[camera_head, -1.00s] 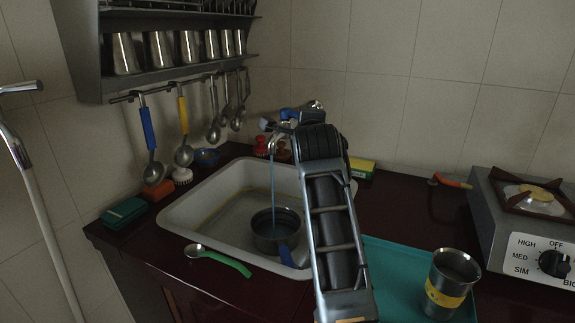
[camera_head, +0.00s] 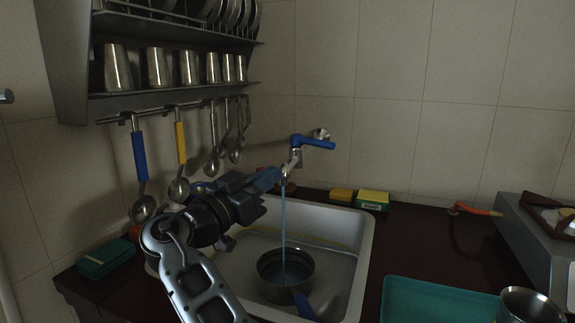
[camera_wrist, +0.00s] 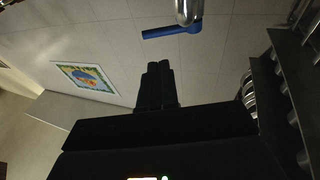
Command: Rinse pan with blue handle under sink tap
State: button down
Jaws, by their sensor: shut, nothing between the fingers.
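The pan (camera_head: 286,272) with a blue handle (camera_head: 305,306) sits in the sink basin (camera_head: 352,262). A thin stream of water (camera_head: 283,220) falls from the tap (camera_head: 291,163) into it. The tap has a blue lever (camera_head: 313,142) pointing right in the head view; the lever (camera_wrist: 172,31) also shows at the top of the wrist view. My gripper (camera_head: 270,178) is at the tap's left, near the spout and below the lever level. Its fingers (camera_wrist: 159,72) are shut and empty in the wrist view. Whether they touch the spout cannot be told.
A wall rack (camera_head: 75,60) with metal cups is at upper left, with ladles (camera_head: 140,160) hanging below. Sponges (camera_head: 372,198) lie behind the sink. A teal tray (camera_head: 420,300), a metal cup (camera_head: 530,305) and a stove (camera_head: 540,235) are right. A green sponge (camera_head: 105,258) lies left.

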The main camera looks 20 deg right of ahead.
aim_at(318, 145)
jog(key=p+x, duration=0.2)
jog(key=x, duration=1.1)
jog(key=shift+w+d+p, duration=0.1)
jog(key=shift+w+p, duration=0.1)
jog(key=shift+p, duration=0.1)
